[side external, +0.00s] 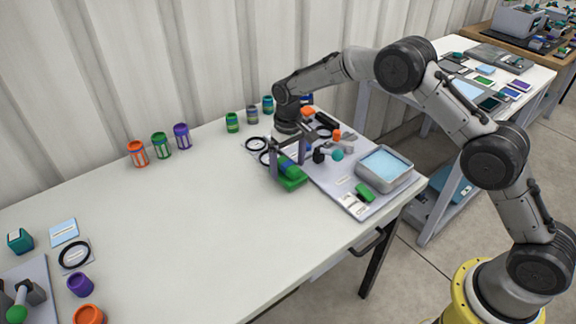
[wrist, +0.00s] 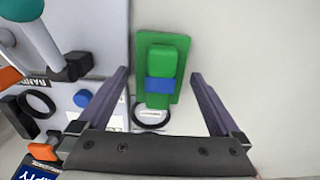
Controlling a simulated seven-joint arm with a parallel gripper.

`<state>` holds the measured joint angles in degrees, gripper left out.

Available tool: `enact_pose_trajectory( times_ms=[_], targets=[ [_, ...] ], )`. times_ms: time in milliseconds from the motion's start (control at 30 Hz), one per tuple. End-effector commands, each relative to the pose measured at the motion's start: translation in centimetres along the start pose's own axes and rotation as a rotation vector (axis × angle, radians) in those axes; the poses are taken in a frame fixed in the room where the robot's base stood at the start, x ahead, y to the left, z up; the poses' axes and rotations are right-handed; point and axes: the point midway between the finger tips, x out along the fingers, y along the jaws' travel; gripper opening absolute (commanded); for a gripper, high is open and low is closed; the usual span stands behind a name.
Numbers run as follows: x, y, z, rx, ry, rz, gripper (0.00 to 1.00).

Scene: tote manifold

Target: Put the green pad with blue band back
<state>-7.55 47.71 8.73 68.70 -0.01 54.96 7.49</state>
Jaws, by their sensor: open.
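The green pad with blue band (wrist: 168,56) lies in the middle of the wrist view, a green block on a wider green base with a blue band (wrist: 160,85) across it. In the side view the green pad (side external: 292,184) sits on the white table at the left edge of the grey board. My gripper (side external: 289,168) is over it, fingers pointing down. In the wrist view my gripper (wrist: 160,74) is open, one finger on each side of the pad with gaps. Whether the fingertips reach down to the pad's height is unclear.
A black ring (wrist: 150,127) lies near the pad. Coloured jars (side external: 160,146) stand along the back. The table's middle is clear.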

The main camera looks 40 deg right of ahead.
Motion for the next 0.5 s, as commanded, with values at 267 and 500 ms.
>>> enact_pose_trajectory(
  times_ms=[267, 500],
  targets=[
    [-5.5, 0.0, -0.2, 0.000, 0.008, -0.001, 1.00],
    [-9.7, 0.0, -0.1, 0.000, 0.005, -0.001, 1.00]
  ],
)
